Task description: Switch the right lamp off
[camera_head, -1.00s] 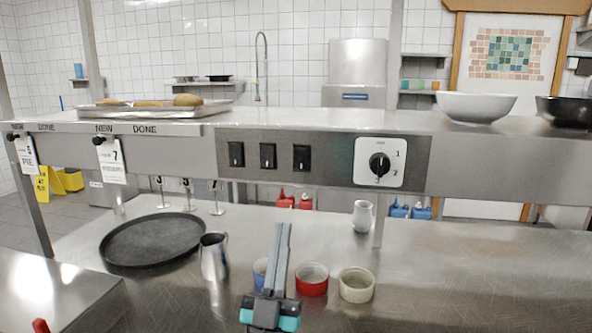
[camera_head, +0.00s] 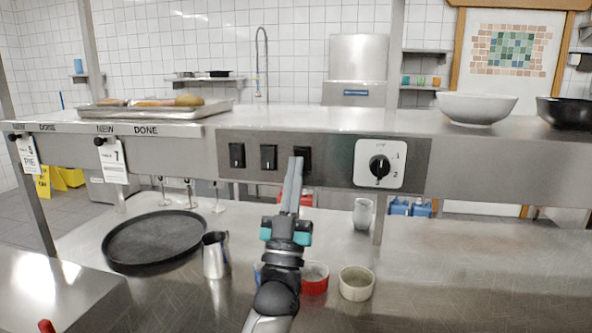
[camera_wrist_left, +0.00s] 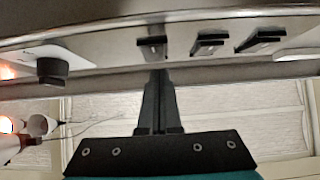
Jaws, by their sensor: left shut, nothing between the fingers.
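The panel on the shelf front carries three black rocker switches in a row: a left switch (camera_head: 237,155), a middle switch (camera_head: 268,157) and a right switch (camera_head: 304,152). My left gripper (camera_head: 296,162) is shut and empty, pointing up, with its tips at the right switch and covering its lower left part. In the left wrist view, the closed fingers (camera_wrist_left: 158,78) end just below the right switch (camera_wrist_left: 152,43); I cannot tell whether they touch it. No lamp can be made out for certain. My right gripper is not in view.
A white dial plate with a black knob (camera_head: 379,166) sits right of the switches. Below the shelf stand a metal jug (camera_head: 215,256), a red ramekin (camera_head: 315,279), a cream ramekin (camera_head: 356,284) and a black round tray (camera_head: 153,239). The counter at right is clear.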

